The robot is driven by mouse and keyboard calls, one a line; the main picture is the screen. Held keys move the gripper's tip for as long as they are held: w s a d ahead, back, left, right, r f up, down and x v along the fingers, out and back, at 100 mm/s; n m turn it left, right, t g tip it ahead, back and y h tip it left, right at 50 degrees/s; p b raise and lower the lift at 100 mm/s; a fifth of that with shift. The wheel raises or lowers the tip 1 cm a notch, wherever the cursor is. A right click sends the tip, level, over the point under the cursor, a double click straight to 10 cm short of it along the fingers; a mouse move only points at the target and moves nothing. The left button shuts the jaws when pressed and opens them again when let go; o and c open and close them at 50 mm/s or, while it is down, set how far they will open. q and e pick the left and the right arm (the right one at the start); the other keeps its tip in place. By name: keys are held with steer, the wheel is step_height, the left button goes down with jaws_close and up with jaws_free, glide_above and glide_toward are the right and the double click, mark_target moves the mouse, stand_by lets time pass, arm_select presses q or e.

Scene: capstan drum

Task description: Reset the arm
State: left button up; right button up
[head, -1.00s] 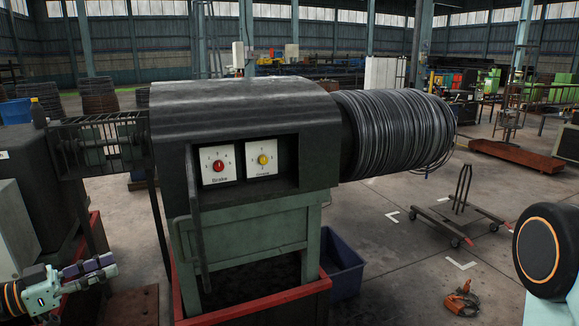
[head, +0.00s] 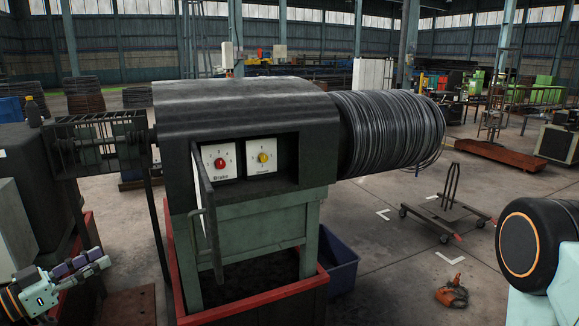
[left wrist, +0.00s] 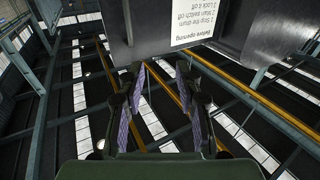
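My left gripper (head: 98,257) is at the lower left of the head view, left of the capstan machine (head: 245,105) and apart from it. In the left wrist view its two purple-padded fingers (left wrist: 161,75) are spread with nothing between them. A dark part with a white label (left wrist: 205,22) about stopping the drum before opening shows beyond the fingers. My right gripper is out of view; only a round black joint of my right arm (head: 531,245) shows at the right edge.
The machine carries a red Brake dial (head: 220,162), a yellow dial (head: 263,157) and a narrow open door (head: 207,215). A wire coil (head: 390,132) sticks out right. A blue bin (head: 340,262), a wheeled cart (head: 448,215) and an orange tool (head: 452,294) stand on the floor.

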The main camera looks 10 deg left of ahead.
arm_select(q)
steer(key=s+d+f+n+g+y+b, duration=0.2)
steer(key=d+f+n+g+y+b, duration=0.45)
steer(key=d+f, duration=1.25)
steer(key=s+d+f+g+b, duration=0.2)
steer(key=s+f+g+b, duration=0.1)
steer(key=s+f, duration=0.5)
steer(key=s+d+f+g+y+b, duration=0.1)
steer(key=s+d+f+g+b, duration=0.1)
steer(key=s+f, duration=0.6)
steer(key=s+d+f+g+y+b, duration=0.1)
steer(key=s+d+f+g+b, duration=0.2)
steer(key=s, duration=1.2)
step_height(320, 180, down, 5)
steer(key=g+b, duration=0.1)
steer(key=b, duration=0.2)
steer(key=shift+s+f+g, duration=0.2)
steer(key=shift+s+g, duration=0.15)
steer(key=shift+s, duration=0.05)
arm_select(e)
step_height(320, 180, down, 18)
steer(key=shift+w+d, duration=0.2)
steer(key=shift+d, duration=0.05)
arm_select(q)
steer(key=shift+y, duration=0.25)
